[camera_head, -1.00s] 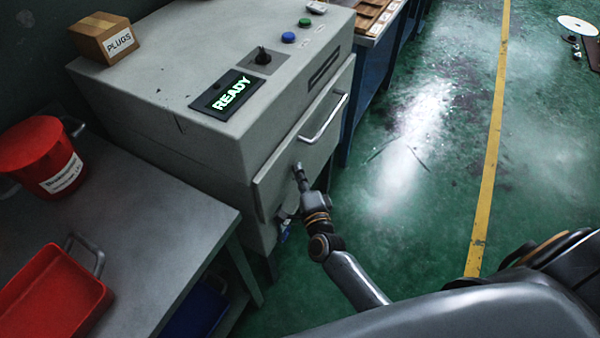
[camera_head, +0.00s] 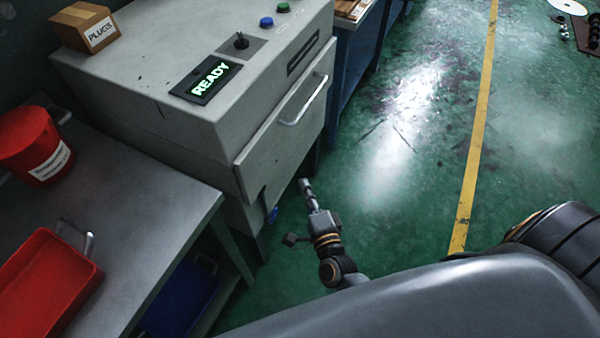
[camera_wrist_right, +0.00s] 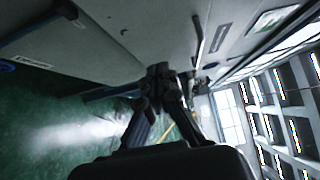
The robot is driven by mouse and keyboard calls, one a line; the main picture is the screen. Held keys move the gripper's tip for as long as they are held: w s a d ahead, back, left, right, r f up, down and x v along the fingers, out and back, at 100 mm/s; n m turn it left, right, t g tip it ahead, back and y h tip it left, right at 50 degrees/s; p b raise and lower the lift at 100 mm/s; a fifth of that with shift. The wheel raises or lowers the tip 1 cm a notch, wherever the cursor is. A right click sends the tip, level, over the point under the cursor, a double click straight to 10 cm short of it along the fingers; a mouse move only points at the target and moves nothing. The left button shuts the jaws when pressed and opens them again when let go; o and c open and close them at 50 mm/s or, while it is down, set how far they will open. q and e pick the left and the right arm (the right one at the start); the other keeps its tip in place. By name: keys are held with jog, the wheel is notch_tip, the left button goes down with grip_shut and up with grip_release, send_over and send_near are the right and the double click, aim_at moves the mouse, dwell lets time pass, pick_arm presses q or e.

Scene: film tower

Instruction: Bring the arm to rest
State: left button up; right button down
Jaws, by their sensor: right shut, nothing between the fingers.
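My right gripper (camera_head: 306,187) is shut and empty. In the head view it hangs over the green floor, just right of the grey machine's front, apart from it in the picture. In the right wrist view its fingertips (camera_wrist_right: 160,72) meet in the middle, with the machine's pale front (camera_wrist_right: 140,30) behind them. My left gripper is in neither view.
The grey machine (camera_head: 150,100) has a lit READY display (camera_head: 213,79) and a bar handle (camera_head: 303,102). A grey table (camera_head: 150,215) holds a red bucket (camera_head: 25,140) and red tray (camera_head: 45,280). Open green floor (camera_head: 390,210) lies to the right.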

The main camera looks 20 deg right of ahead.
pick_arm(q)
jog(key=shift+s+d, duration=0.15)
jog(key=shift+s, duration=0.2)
pick_arm(e)
jog(key=shift+s+a, duration=0.1)
jog(key=shift+s, duration=0.15)
jog(key=s+a+f+n+g+y+p, duration=0.15)
jog(key=s+f+n+g, duration=0.35)
jog(key=f, duration=0.7)
jog(key=s+f+n+g+y, duration=0.25)
jog(key=s+f+n, duration=0.45)
jog(key=f, duration=0.5)
pick_arm(q)
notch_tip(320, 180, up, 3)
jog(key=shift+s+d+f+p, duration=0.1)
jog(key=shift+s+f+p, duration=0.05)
jog(key=shift+p, duration=0.45)
pick_arm(e)
jog(key=s+d+f+n+g, duration=0.2)
jog(key=s+f+n+g, duration=0.1)
jog(key=s, duration=0.5)
jog(key=s+d+f+n+g+h, duration=0.1)
jog(key=s+d+f+n+g, duration=0.1)
jog(key=s+f, duration=0.3)
jog(key=s+d+f+n+g+h, duration=0.1)
jog(key=s+f+n+g, duration=0.3)
jog(key=s, duration=0.8)
jog(key=shift+d+f+n, duration=0.2)
jog(key=shift+d+n, duration=0.1)
jog(key=shift+d, duration=0.4)
